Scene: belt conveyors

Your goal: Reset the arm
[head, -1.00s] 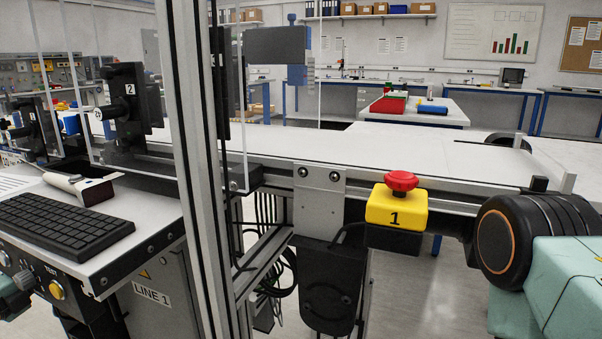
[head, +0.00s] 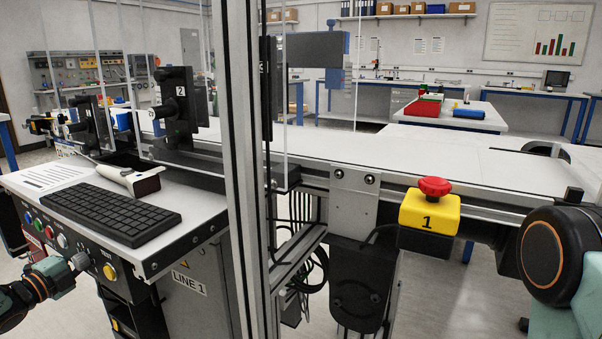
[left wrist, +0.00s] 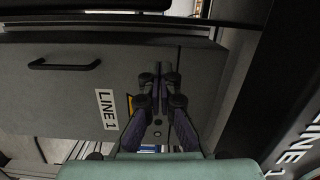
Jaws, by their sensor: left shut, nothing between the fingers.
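My left gripper (head: 82,262) shows at the lower left of the head view, in front of the console's button panel. In the left wrist view my left gripper (left wrist: 160,75) has its two fingers together with nothing between them. Behind it is a grey cabinet door (left wrist: 60,90) with a LINE 1 label (left wrist: 106,109). I cannot tell how far the fingers are from the door. My right arm (head: 565,255) shows at the right edge of the head view, but its gripper is out of frame.
The console (head: 195,232) holds a keyboard (head: 110,212) and a handheld scanner (head: 130,178). Coloured buttons (head: 62,241) line its front. A metal post (head: 240,150) stands before the conveyor belt (head: 400,155). A yellow box with a red emergency button (head: 434,187) is near my right arm.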

